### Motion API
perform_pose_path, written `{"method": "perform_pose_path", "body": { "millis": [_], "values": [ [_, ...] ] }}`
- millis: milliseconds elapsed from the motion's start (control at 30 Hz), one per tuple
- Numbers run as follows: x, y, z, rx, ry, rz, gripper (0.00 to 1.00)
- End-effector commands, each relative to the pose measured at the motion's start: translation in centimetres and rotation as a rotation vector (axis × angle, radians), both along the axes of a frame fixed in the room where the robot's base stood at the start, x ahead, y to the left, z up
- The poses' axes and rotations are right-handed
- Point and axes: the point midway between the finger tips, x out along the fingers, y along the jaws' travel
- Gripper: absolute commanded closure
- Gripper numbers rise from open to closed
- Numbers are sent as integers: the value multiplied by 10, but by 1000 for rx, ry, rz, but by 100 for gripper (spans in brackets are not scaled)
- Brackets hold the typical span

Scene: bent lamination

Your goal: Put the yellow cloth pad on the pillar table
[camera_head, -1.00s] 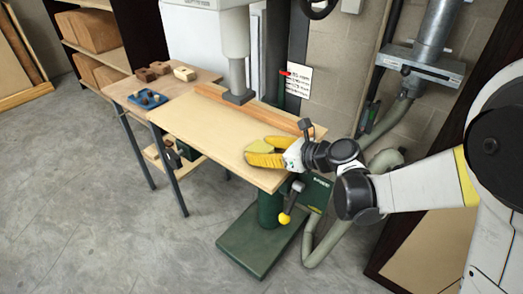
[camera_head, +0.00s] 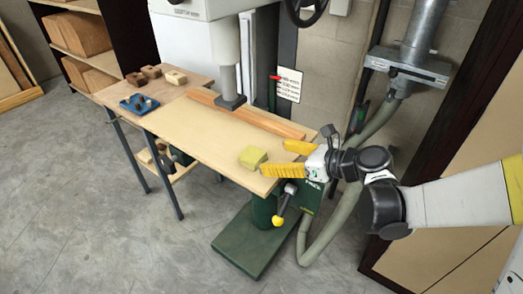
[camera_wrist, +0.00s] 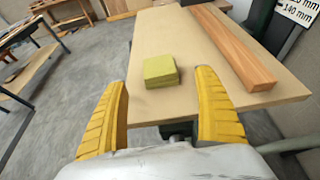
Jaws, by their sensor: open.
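The yellow cloth pad (camera_head: 253,157) is a small yellow-green block lying flat on the right front part of the pillar table (camera_head: 205,130), near its edge. In the wrist view the pad (camera_wrist: 160,71) rests on the pale tabletop (camera_wrist: 160,105), ahead of the fingertips and between their lines. My gripper (camera_head: 290,159) has yellow ribbed fingers spread wide at the table's right end. The wrist view shows my gripper (camera_wrist: 164,82) open and empty, with a gap between it and the pad.
A long wooden fence (camera_head: 245,114) runs along the back of the table. The machine's spindle (camera_head: 229,98) stands over the far part. A side table (camera_head: 160,88) at left holds a blue tray (camera_head: 138,104) and wooden blocks. The tabletop's middle is clear.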

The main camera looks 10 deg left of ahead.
Motion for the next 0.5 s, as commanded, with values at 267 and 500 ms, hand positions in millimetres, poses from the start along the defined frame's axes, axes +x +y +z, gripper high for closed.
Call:
{"method": "perform_pose_path", "body": {
  "millis": [267,500],
  "values": [
    [-12,-28,13,0,0,0,19],
    [-14,-32,14,-20,-19,6,19]
  ]
}}
